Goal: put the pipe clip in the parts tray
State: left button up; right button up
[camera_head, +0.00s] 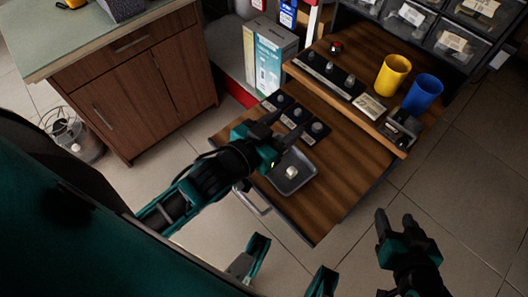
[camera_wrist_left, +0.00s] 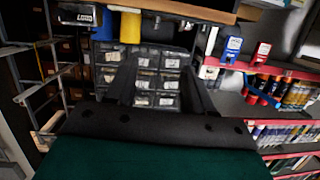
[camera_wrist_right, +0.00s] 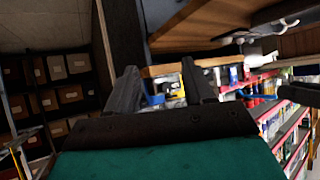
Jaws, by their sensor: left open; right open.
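A small white piece (camera_head: 292,172), which looks like the pipe clip, lies in a shallow grey tray (camera_head: 305,181) on the wooden pull-out surface; it is too small to identify surely. My left gripper (camera_head: 288,128) is open over that surface, just beyond the tray in the picture, with nothing visible between its fingers. In the left wrist view its two fingers (camera_wrist_left: 158,82) stand apart. My right gripper (camera_head: 395,219) is open and empty over the floor, right of the pull-out surface. Its fingers (camera_wrist_right: 162,85) are also apart in the right wrist view.
Small fittings stand on dark mats (camera_head: 298,113) near my left gripper. The raised shelf (camera_head: 338,92) holds a yellow cup (camera_head: 392,75), a blue cup (camera_head: 423,94) and more fittings. Clear bare wood (camera_head: 335,190) lies right of the tray. A metal handle (camera_head: 252,200) juts from the front.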

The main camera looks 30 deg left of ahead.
pick_arm(q)
jog(key=s+f+g, duration=0.1)
jog(key=s+f, duration=0.1)
jog(key=s+a+f+g, duration=0.1)
jog(key=s+f, duration=0.1)
jog(key=s+f+g+y, duration=0.1)
jog(key=s+f+g, duration=0.1)
jog(key=f, duration=0.1)
jog(key=shift+a+f+n, duration=0.1)
jog(key=shift+a+n, duration=0.05)
jog(key=shift+n, duration=0.25)
notch_tip(320, 180, up, 6)
jog(key=s+a+y+p, duration=0.1)
jog(key=a+p, duration=0.1)
jog(key=p, duration=0.8)
jog(key=shift+s+a, duration=0.2)
jog(key=shift+a, duration=0.2)
pick_arm(e)
notch_tip(320, 180, up, 6)
jog(key=s+d+h, duration=0.1)
jog(key=d, duration=0.2)
jog(key=shift+s, duration=0.25)
jog(key=shift+a, duration=0.1)
